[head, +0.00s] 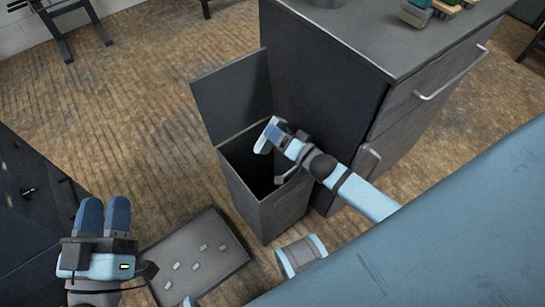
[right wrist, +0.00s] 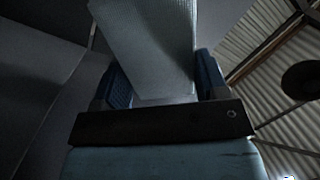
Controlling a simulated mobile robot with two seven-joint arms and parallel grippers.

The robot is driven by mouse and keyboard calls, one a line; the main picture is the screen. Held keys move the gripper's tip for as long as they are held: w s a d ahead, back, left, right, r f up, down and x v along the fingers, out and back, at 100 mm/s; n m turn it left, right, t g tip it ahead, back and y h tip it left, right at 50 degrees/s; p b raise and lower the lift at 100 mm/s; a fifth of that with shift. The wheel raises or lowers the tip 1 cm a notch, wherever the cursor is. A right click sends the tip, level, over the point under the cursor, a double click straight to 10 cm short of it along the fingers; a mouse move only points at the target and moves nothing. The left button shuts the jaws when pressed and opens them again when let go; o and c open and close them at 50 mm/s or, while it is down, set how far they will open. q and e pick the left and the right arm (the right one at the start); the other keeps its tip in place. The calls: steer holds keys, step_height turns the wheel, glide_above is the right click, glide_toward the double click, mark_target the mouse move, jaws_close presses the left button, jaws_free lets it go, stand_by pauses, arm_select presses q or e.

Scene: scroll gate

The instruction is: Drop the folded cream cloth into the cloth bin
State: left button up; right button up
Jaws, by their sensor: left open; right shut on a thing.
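The cloth bin (head: 270,214) is a tall dark grey box on the wooden floor, with its lid (head: 232,98) standing open at the back. My right gripper (head: 272,136) is above the bin's open mouth, near its back right side. It is shut on the folded cream cloth (head: 263,146), of which only a small pale part shows in the head view. In the right wrist view the cloth (right wrist: 150,45) stands out pale between the two blue fingers. My left gripper (head: 104,212) is open and empty at the lower left, well apart from the bin. The bin's inside is dark.
A dark grey cabinet (head: 322,95) with metal handles stands right behind the bin, with brushes (head: 440,8) on its top. A shallow tray (head: 222,267) with several small pale pieces lies left of the bin. Open floor (head: 120,120) lies at the upper left.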

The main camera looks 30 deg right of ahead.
arm_select(q)
steer(key=shift+w+d+f+g+b, duration=0.15)
steer(key=shift+f+g+b, duration=0.55)
steer(key=shift+f, duration=1.05)
arm_select(e)
steer(key=shift+f, duration=0.85)
steer(key=o, duration=1)
arm_select(q)
steer(key=r+p, duration=0.1)
steer(key=p, duration=0.1)
steer(key=a+r+y+p, duration=0.1)
steer(key=p, duration=0.1)
steer(key=shift+t, duration=0.4)
arm_select(e)
steer(key=v, duration=1.3)
steer(key=shift+s+d, duration=0.1)
steer(key=shift+s, duration=0.3)
arm_select(q)
steer(key=shift+r, duration=0.1)
